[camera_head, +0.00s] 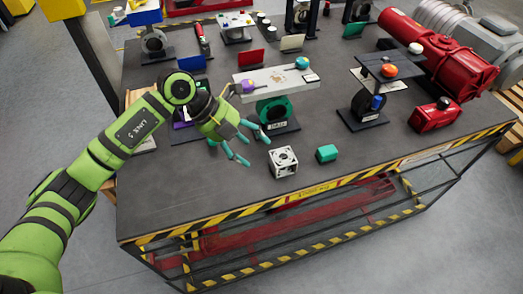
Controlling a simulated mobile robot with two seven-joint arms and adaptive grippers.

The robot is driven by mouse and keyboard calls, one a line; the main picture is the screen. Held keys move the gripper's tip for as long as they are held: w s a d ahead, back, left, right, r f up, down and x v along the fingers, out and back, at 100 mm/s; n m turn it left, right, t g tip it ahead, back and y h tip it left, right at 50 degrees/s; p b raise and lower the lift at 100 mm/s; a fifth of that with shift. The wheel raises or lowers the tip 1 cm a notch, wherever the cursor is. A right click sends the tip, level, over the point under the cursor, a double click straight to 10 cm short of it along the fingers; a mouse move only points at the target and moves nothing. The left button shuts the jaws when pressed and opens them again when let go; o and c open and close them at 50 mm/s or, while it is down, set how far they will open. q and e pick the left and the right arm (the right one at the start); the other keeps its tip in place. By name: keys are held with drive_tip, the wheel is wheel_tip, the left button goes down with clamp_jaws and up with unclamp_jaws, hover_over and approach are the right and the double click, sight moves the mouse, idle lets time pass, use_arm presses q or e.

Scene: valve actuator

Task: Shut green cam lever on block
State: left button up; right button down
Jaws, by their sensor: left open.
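A green valve (273,108) on a dark base stands near the middle of the table, with a long light grey block (277,79) across its top. A teal knob (302,62) sits at the block's right end and a purple knob (248,86) at its left end. I cannot clearly make out a green cam lever. My left gripper (253,148) is open and seems empty, in front and to the left of the green valve. Its fingers point down to the right, apart from the white cube (283,161). My right gripper is not in view.
A small green block (326,153) lies right of the white cube. A valve with a dark top plate (389,67) and a red-orange knob stands to the right. A red box (434,115) and large red cylinder (438,55) lie beyond. The table's front is mostly clear.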

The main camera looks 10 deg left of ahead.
use_arm(q)
drive_tip(key=shift+s+d+r+h, duration=0.25)
drive_tip(key=shift+d+h, duration=0.1)
drive_tip(key=shift+d, duration=0.25)
drive_tip(key=shift+s+d+r+h, duration=0.2)
drive_tip(key=shift+d+h, duration=0.1)
drive_tip(key=shift+d, duration=0.3)
drive_tip(key=shift+s+d+r+h, duration=0.25)
drive_tip(key=shift+d+h, duration=0.1)
drive_tip(key=shift+d, duration=0.25)
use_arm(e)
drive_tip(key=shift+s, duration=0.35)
